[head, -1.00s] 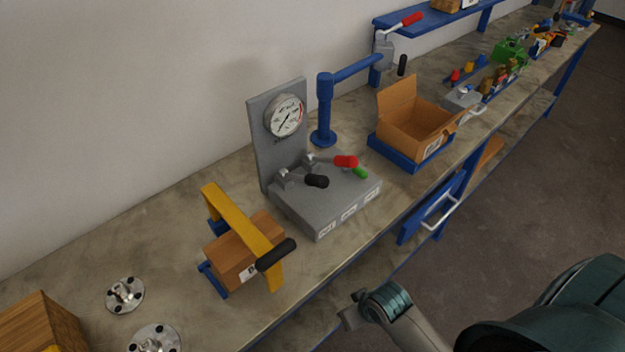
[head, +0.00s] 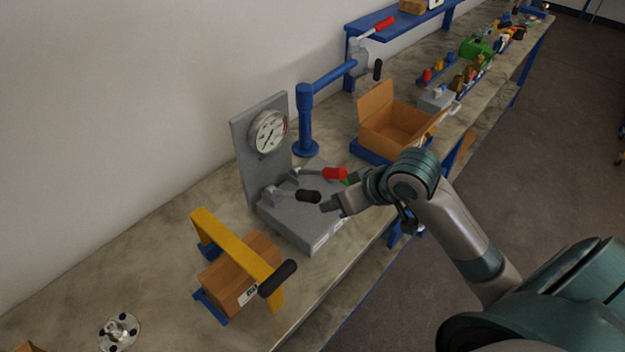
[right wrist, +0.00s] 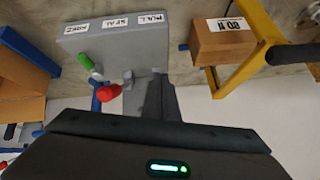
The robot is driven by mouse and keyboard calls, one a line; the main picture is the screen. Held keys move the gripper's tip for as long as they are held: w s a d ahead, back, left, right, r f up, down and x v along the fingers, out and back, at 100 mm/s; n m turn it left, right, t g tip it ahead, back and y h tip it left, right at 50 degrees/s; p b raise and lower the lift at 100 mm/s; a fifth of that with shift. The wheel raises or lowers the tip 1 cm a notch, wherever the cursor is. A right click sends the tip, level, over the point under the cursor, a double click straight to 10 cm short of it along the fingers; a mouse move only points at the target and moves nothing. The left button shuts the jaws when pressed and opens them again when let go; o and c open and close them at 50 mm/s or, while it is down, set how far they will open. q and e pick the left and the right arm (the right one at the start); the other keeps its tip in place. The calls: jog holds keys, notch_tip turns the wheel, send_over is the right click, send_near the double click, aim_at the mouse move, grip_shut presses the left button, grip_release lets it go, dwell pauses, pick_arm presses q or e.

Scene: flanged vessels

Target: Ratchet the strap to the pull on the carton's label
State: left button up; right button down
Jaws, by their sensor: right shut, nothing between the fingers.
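The brown carton (head: 225,279) sits on a blue stand under a yellow arm (head: 233,245) with a black grip. Its white label (head: 248,294) shows upside down in the right wrist view (right wrist: 228,24) and seems to read 80 N. The grey tool (head: 290,225) has a dial gauge (head: 267,133), a black-knobbed lever (head: 308,196), a red-knobbed lever (head: 335,173) and a green knob (head: 347,182), mostly hidden by my arm. My right gripper (head: 329,204) is shut and empty close to the black knob; I cannot tell whether they touch. No strap is clearly visible. My left gripper is out of view.
A blue post with an arm (head: 306,125) stands behind the tool. An open cardboard box (head: 392,125) is farther right. A flanged disc (head: 119,332) lies at the front left.

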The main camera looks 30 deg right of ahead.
notch_tip(320, 180, up, 12)
jog(key=w+d+t, duration=0.1)
jog(key=w+d, duration=0.1)
jog(key=shift+w+d+y, duration=0.2)
jog(key=shift+w+y, duration=0.1)
jog(key=shift+f, duration=0.2)
jog(key=p+x, duration=0.1)
jog(key=x, duration=0.2)
jog(key=s+f+p+x, duration=0.1)
jog(key=x, duration=0.3)
jog(key=p+x, duration=0.2)
jog(key=x, duration=0.1)
jog(key=shift+s+a+f, duration=0.1)
jog(key=shift+a+f, duration=0.05)
jog(key=shift+f, duration=0.15)
jog(key=shift+s+f+p, duration=0.3)
jog(key=shift+s+f, duration=0.15)
jog(key=shift+f, duration=0.05)
jog(key=shift+s+a+f, duration=0.1)
jog(key=shift+f, duration=0.2)
